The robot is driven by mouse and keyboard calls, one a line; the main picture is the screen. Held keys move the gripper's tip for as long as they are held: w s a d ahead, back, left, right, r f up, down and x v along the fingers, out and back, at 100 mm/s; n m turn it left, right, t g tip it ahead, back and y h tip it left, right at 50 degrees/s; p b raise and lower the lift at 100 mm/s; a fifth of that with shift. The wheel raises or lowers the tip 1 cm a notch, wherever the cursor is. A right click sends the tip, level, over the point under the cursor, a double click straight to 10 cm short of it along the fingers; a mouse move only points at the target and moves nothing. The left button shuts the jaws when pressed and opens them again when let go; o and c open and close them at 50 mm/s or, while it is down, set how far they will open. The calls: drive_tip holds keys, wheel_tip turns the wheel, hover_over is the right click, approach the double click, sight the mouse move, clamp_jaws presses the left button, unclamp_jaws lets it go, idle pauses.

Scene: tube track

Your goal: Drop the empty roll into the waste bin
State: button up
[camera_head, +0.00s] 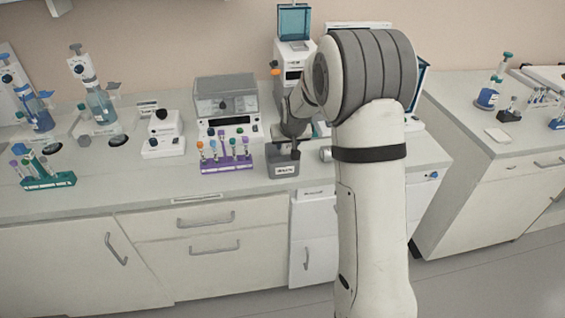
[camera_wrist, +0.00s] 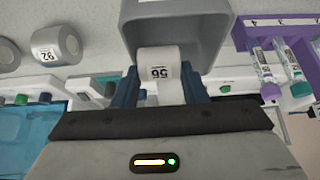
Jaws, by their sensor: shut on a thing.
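My gripper (camera_wrist: 160,85) is shut on a small white roll (camera_wrist: 158,64) with dark digits on it, seen between the two blue fingertips in the wrist view. The grey waste bin (camera_wrist: 218,25) is right at the fingertips, and the roll overlaps its opening in that view. In the head view the bin (camera_head: 283,170) stands on the bench front with a white label. My gripper (camera_head: 289,146) is directly over it there, and the held roll is hidden. How deep the roll sits in the bin I cannot tell.
A grey-sided roll (camera_wrist: 55,45) marked with digits and another roll (camera_wrist: 8,53) lie beside the bin. A purple tube rack (camera_head: 227,164) stands close on the bin's other side. A grey-topped instrument (camera_head: 226,100) is behind. A green rack (camera_head: 48,181) is far left.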

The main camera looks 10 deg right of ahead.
drive_tip(key=o, duration=1)
drive_tip(key=shift+r, duration=0.15)
drive_tip(key=b+v, duration=0.1)
drive_tip(key=v, duration=0.6)
drive_tip(key=shift+s+r, duration=0.2)
drive_tip(key=s+r+g, duration=0.3)
drive_tip(key=s, duration=3)
drive_tip(key=shift+s+r, duration=0.15)
drive_tip(key=shift+s, duration=0.15)
